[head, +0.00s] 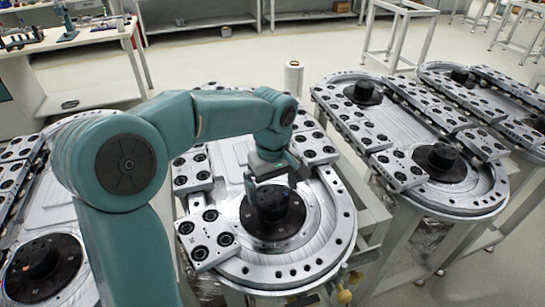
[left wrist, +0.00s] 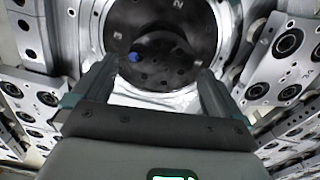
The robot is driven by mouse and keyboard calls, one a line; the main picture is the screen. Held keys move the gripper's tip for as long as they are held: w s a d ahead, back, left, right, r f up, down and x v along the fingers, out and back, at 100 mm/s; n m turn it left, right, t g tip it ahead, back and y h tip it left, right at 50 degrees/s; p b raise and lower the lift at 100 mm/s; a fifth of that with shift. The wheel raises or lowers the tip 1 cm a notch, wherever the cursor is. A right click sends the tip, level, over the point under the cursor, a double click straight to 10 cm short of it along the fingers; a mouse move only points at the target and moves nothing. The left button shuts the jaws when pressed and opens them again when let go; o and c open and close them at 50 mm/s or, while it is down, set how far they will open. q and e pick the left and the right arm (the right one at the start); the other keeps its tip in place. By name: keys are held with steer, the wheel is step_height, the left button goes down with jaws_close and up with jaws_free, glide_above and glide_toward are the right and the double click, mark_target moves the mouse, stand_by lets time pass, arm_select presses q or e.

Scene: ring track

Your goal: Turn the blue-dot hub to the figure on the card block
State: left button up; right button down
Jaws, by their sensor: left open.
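The blue-dot hub (head: 283,212) is a black round hub on a dark disc in the near end of the middle ring track (head: 313,262). In the left wrist view the hub (left wrist: 163,58) shows its blue dot at the left of its top face. Pale figures are on the disc around it; one at the top looks like a 2, the others are hard to read. My left gripper (head: 272,188) is open over the hub; in the left wrist view its fingers (left wrist: 158,72) stand apart at either side of the hub's near part. Contact cannot be told. I cannot make out the card block.
Another track with a black hub (head: 40,262) lies at the left, and more tracks (head: 455,195) stand at the right. Bearing blocks (head: 207,238) with black rings sit close around the hub. A pale cylinder (head: 293,77) stands behind. Open floor lies beyond.

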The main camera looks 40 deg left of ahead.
mark_target(271, 197)
arm_select(q)
step_height(271, 197, up, 14)
steer(key=p, duration=0.2)
steer(key=shift+s+f, duration=0.15)
stand_by(0.5)
